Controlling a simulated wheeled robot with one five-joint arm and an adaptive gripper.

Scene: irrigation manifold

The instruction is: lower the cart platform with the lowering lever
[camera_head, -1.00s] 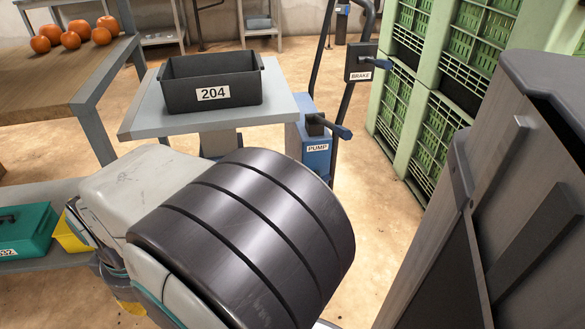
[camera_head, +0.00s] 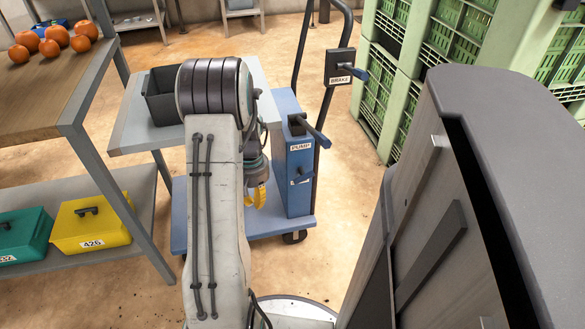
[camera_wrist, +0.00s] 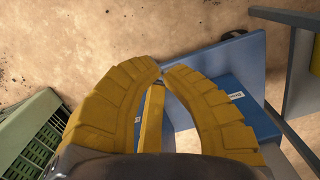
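The cart is blue, with a grey platform (camera_head: 135,125) raised above its base, and a blue column (camera_head: 297,160) at its right. A dark lever (camera_head: 312,130) sits above the PUMP label. A smaller dark lever (camera_head: 301,177) is lower on the same face; its label is too small to read. A third lever is at the BRAKE box (camera_head: 340,66) on the handle. My gripper (camera_head: 257,197) hangs left of the column, apart from the levers. In the wrist view its yellow fingers (camera_wrist: 164,72) nearly meet at the tips, with nothing visible held. Blue cart parts (camera_wrist: 240,75) lie beyond them.
A dark bin (camera_head: 160,97) stands on the platform, partly behind my arm. A shelf table (camera_head: 60,95) with pumpkins, a teal box (camera_head: 22,235) and a yellow box (camera_head: 90,222) is at left. Green crates (camera_head: 400,70) stand at right. Floor is clear in front of the column.

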